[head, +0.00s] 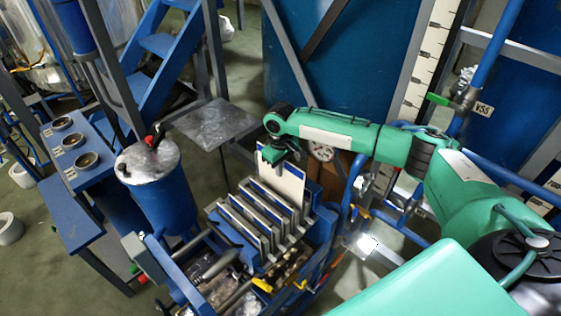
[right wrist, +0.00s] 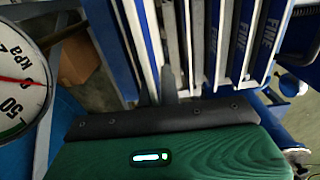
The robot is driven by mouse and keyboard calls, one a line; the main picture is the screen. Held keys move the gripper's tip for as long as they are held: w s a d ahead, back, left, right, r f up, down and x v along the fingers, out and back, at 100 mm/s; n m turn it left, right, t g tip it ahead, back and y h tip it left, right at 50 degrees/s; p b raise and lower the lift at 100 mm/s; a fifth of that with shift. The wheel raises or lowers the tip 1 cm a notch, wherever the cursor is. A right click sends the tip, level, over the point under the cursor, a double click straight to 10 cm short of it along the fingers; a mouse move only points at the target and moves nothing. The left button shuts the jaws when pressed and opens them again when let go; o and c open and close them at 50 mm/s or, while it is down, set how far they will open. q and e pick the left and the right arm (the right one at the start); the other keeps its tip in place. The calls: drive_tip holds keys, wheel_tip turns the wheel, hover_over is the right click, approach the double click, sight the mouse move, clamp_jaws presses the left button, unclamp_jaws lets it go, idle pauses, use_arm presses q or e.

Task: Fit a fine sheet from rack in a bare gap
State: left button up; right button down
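In the head view, a white sheet with blue edging (head: 282,183) stands at the far end of the plate rack (head: 312,222) and rises well above the other plates. My right gripper (head: 279,158) is at its top edge and appears shut on it. In the right wrist view, the two dark fingertips (right wrist: 157,92) lie on either side of this sheet's edge (right wrist: 152,40). Other sheets marked FINE (right wrist: 241,42) stand to the right in that view. Several grey plates (head: 258,222) stand in a row in the rack, with narrow gaps between them. My left gripper is not in view.
A pressure gauge (right wrist: 20,90) is close at the left of the right wrist view. A blue cylinder (head: 165,200) and a flat grey plate (head: 213,123) stand left of the rack. Blue pipes (head: 350,190) are close on its right.

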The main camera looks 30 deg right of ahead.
sight(280, 190)
wheel_tip(280, 190, down, 12)
drive_tip(key=b, duration=0.3)
drive_tip(key=shift+b, duration=0.3)
drive_tip(key=c, duration=1.7)
unclamp_jaws()
drive_tip(key=shift+s, duration=0.1)
drive_tip(key=shift+w+r, duration=0.2)
drive_tip(key=shift+r, duration=0.25)
drive_tip(key=shift+o, duration=0.7)
wheel_tip(280, 190, up, 12)
drive_tip(key=b, duration=0.2)
drive_tip(key=shift+s+r, duration=0.1)
drive_tip(key=shift+r, duration=0.5)
drive_tip(key=shift+f, duration=0.1)
